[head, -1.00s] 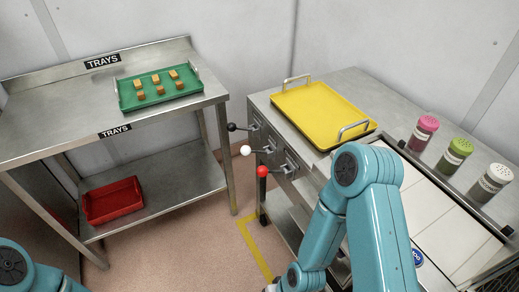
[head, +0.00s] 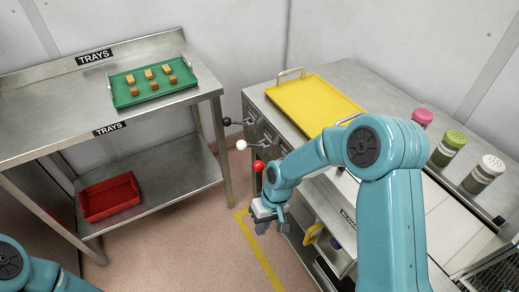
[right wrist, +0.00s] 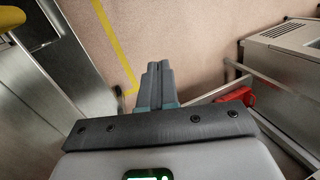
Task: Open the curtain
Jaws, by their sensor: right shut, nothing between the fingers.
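I make out no curtain in either view. My right gripper (head: 268,222) hangs low over the floor, left of the right-hand bench, with nothing held. In the right wrist view its two fingers (right wrist: 157,82) are together over the floor. On the bench's left end are levers with a black knob (head: 227,121), a white knob (head: 241,145) and a red knob (head: 258,165). The gripper is below the red knob and apart from it. Only part of my left arm shows at the lower left; its gripper is out of view.
A yellow tray (head: 312,104) and several shakers (head: 447,148) stand on the right-hand bench. A steel table (head: 50,130) at left bears a green tray (head: 128,101) of brown cubes; a red tray (head: 110,199) lies on its lower shelf. Floor between is clear.

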